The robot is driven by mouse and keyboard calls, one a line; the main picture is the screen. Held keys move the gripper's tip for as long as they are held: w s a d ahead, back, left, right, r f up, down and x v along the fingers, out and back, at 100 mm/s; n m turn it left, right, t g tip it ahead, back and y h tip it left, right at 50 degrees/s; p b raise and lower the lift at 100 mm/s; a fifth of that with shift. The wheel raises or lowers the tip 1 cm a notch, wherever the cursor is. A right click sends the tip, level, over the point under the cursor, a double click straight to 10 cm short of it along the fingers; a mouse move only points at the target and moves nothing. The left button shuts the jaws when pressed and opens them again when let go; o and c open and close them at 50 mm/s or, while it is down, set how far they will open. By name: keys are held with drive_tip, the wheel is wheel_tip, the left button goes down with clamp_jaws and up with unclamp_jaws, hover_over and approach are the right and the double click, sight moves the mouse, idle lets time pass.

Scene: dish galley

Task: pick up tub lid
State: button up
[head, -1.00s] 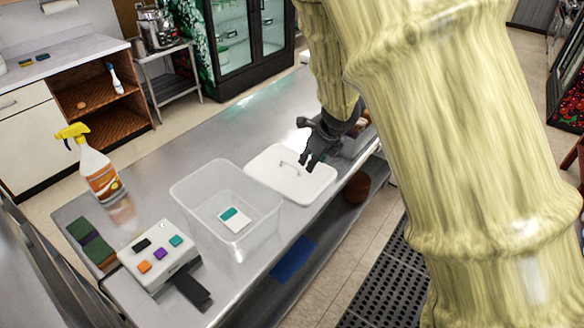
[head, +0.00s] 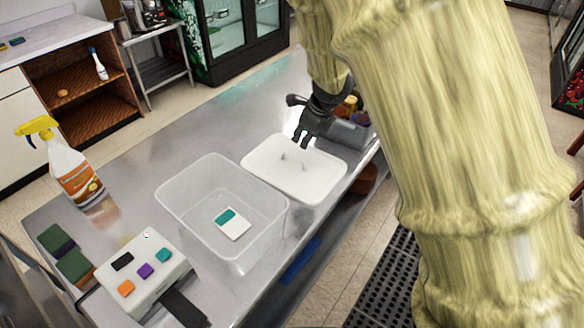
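The white tub lid (head: 312,180) lies flat on the steel counter, with a small handle (head: 292,160) on its top. My gripper (head: 302,139) is above the lid's far edge, near the handle, with its dark fingers pointing down. The fingers look parted and nothing shows between them. Whether a fingertip touches the lid is hard to tell. The clear plastic tub (head: 190,214) stands open to the left of the lid. A white and teal card-like piece (head: 233,224) lies inside it.
A spray bottle (head: 70,170), green sponges (head: 62,250) and a white box with coloured buttons (head: 140,268) stand at the left. A grey bin of items (head: 348,132) is behind the lid on the right. The counter is clear behind the tub.

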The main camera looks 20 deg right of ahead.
drive_tip(key=shift+f+b, duration=1.35)
drive_tip(key=shift+f, duration=0.65)
hover_over(297, 159)
drive_tip(key=s, duration=0.3)
drive_tip(key=shift+w+d+f, duration=0.15)
drive_tip(key=shift+f, duration=1.05)
drive_tip(key=shift+w+d+f, duration=0.1)
drive_tip(key=shift+d+f, duration=0.05)
drive_tip(key=shift+f, duration=1)
drive_tip(key=shift+w+p+x, duration=0.2)
drive_tip(key=shift+p+x, duration=0.85)
drive_tip(key=shift+x, duration=1.55)
drive_tip(key=shift+r, duration=0.1)
clamp_jaws()
